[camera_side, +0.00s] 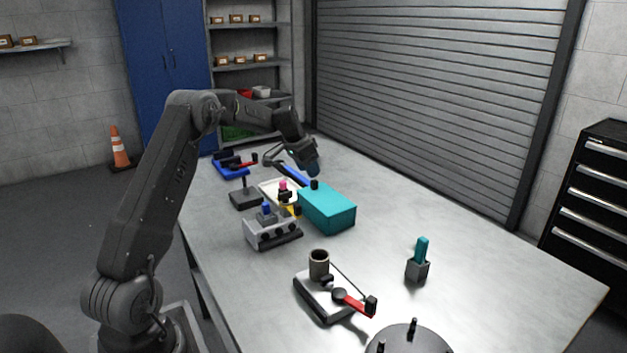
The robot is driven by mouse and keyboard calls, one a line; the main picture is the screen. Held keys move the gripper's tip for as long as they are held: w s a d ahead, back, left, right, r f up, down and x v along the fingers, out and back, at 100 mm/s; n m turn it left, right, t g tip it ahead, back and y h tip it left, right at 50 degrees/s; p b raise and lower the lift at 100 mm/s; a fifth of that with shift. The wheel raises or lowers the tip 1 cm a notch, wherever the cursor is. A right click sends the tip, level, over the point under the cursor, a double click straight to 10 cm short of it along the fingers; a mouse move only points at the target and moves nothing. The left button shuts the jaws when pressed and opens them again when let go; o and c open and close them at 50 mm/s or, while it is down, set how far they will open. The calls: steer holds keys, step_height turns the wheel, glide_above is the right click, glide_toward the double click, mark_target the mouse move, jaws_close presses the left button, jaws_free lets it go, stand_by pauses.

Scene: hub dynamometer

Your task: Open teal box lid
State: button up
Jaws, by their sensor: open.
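The teal box (327,208) stands on the grey table right of the middle row of objects. Its lid looks closed, with a small dark knob (314,184) near its far edge. My gripper (281,166) is open, at the far end of the table beyond the box. It is above the table, apart from the box. The fingers are small and dark in this view, and the box's far side is hidden.
Close to the box's left are a grey block with knobs (272,234), a cream tray (270,190) and a dark stand (244,199). A white board with a red lever (352,303) and a teal-handled holder (418,268) stand nearer. The right side of the table is mostly clear.

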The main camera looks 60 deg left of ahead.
mark_target(315, 181)
steer(key=x, duration=0.5)
jaws_close()
stand_by(0.4)
steer(key=shift+d, duration=0.1)
